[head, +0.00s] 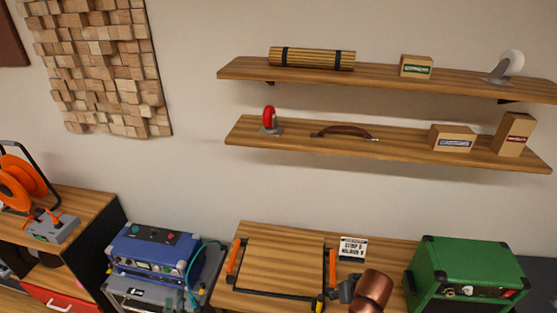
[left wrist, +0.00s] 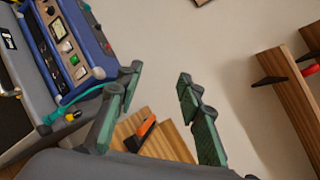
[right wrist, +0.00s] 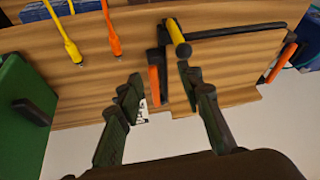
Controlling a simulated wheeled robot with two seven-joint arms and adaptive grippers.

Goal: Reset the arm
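My left gripper (left wrist: 159,76) is open in the left wrist view, with its two green-grey fingers apart and nothing between them. Beyond them lie the bench with an orange handle (left wrist: 146,128) and bare wall. My right gripper (right wrist: 161,78) is open in the right wrist view, over the bench, with its fingers apart. An orange handle (right wrist: 155,85) shows beyond its fingertips; I see no grip on it. In the head view a copper-coloured part of my own arm shows at the bottom edge; the fingers cannot be made out there.
A wooden bench (head: 270,228) carries a black frame with orange handles. A green amp (head: 470,270) stands to its right, a blue unit (head: 150,250) to its left. Two shelves with small items hang above, the lower one (head: 390,150) nearer the bench. Wall between is bare.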

